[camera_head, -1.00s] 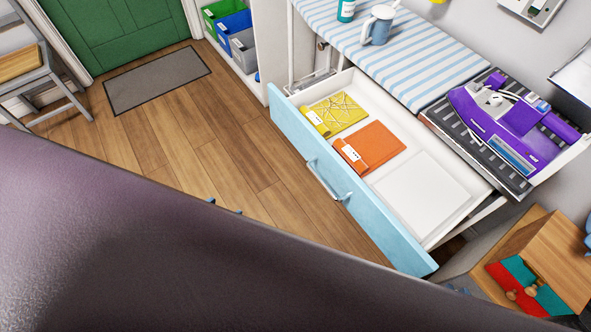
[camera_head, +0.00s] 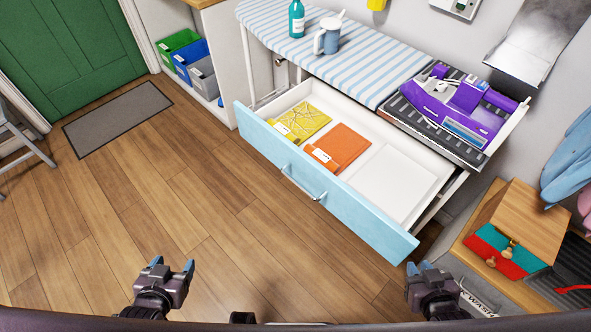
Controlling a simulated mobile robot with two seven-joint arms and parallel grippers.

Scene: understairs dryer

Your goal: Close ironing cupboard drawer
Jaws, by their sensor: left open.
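The ironing cupboard drawer (camera_head: 330,198) has a light blue front with a silver bar handle (camera_head: 304,184) and is pulled out under the ironing board. Inside lie a yellow folded cloth (camera_head: 304,121), an orange folded cloth (camera_head: 341,147) and a white flat item (camera_head: 394,183). My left gripper (camera_head: 172,268) is open and empty over the floor, in front of the drawer and to its left. My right gripper (camera_head: 424,270) is at the lower right, below the drawer's right end in the picture; its fingers look apart. Neither gripper touches the drawer.
The striped ironing board (camera_head: 345,70) above carries a bottle (camera_head: 297,18) and a jug (camera_head: 327,37). A purple iron (camera_head: 452,107) rests at its right. A wooden box (camera_head: 520,225) stands right of the drawer. The wooden floor (camera_head: 180,200) before the drawer is clear.

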